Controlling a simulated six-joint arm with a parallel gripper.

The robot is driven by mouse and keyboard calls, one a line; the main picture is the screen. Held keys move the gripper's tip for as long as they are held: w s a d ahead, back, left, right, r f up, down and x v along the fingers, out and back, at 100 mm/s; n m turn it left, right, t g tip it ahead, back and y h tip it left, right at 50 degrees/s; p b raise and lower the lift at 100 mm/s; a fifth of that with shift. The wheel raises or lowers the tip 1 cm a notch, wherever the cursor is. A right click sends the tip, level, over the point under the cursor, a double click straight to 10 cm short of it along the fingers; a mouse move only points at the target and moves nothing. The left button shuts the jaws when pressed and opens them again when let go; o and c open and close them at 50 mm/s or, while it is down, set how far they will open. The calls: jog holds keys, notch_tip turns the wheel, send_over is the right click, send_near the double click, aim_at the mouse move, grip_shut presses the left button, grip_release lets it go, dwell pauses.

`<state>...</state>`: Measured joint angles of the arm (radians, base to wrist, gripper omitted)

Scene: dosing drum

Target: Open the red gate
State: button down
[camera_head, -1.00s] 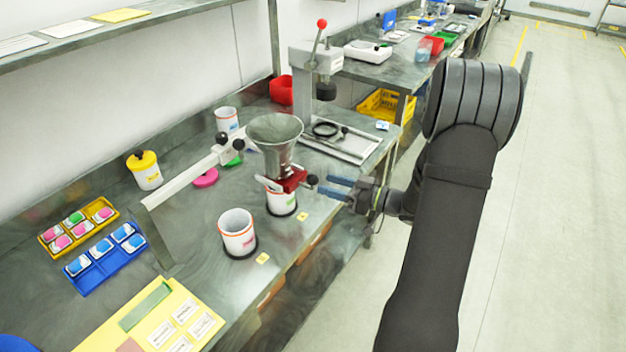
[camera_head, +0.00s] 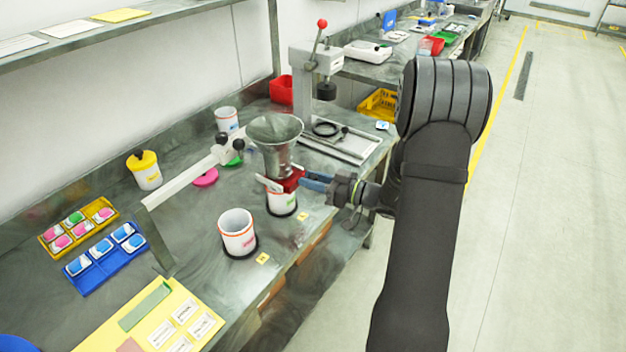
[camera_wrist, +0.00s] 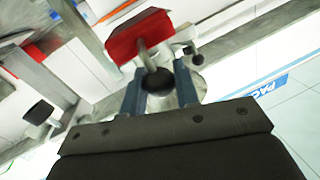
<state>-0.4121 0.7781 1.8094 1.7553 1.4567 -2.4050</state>
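The red gate (camera_head: 290,183) sits under the grey funnel hopper (camera_head: 275,143), above a white cup (camera_head: 281,202). In the wrist view the red gate (camera_wrist: 138,36) is at the top, with a metal rod ending in a black knob (camera_wrist: 160,81) that points toward me. My gripper (camera_head: 306,180) is at the gate's right side, its blue fingers level with it. In the wrist view my gripper (camera_wrist: 160,76) has one finger on each side of the knob. The fingers look open around it; firm contact cannot be made out. In the head view the knob is hidden by the fingers.
Another white cup (camera_head: 238,233) stands at front left of the hopper. A white bar with black knobs (camera_head: 190,178) runs left of it. A lever press (camera_head: 318,75) stands behind. The aisle floor on the right is clear.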

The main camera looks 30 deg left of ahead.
jog(key=d, duration=0.6)
jog(key=shift+d, duration=0.3)
jog(key=c, duration=1.1)
grip_release()
jog(key=shift+c, duration=0.2)
jog(key=shift+d, duration=0.1)
jog(key=w+d, duration=0.3)
jog(key=d, duration=1.4)
jog(key=shift+w, duration=0.2)
jog(key=shift+a, duration=0.1)
jog(key=s+a, duration=0.3)
jog(key=a, duration=1.4)
jog(key=shift+s, duration=0.2)
